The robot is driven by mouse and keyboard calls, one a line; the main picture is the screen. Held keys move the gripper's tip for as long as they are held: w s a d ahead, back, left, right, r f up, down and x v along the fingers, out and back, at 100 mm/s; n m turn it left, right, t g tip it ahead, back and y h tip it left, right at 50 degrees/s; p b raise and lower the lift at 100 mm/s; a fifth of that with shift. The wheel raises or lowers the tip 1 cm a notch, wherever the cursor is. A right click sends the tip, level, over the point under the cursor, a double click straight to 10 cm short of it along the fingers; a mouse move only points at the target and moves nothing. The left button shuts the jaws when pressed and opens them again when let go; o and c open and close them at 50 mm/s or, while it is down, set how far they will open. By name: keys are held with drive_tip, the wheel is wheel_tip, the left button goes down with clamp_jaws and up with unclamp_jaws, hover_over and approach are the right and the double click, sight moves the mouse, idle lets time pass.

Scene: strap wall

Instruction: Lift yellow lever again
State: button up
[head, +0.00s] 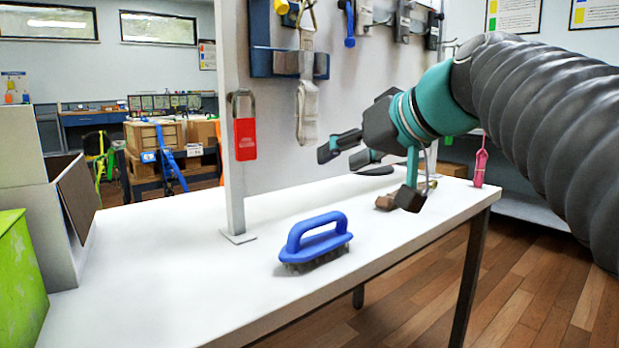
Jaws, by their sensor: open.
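A small yellow piece (281,6), which may be the yellow lever, shows at the top edge of the head view on the wall panel. Most of it is cut off, so I cannot tell its position. My gripper (345,156) is open and empty, with its dark fingers pointing left in front of the panel. It is below and to the right of the yellow piece, well apart from it. A grey strap (307,100) hangs between them from a blue bracket (262,62).
A blue lever (349,28) and several grey buckles hang on the panel. A blue-handled brush (316,242) stands on the white table (190,280). A red tag (245,139) hangs on the post. A brown piece (386,202) lies below my gripper. The table's front is mostly clear.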

drive_tip(key=shift+s+d+f, duration=0.1)
drive_tip(key=shift+s+f, duration=0.3)
drive_tip(key=shift+f, duration=0.35)
drive_tip(key=shift+s+f, duration=0.4)
drive_tip(key=shift+f, duration=0.3)
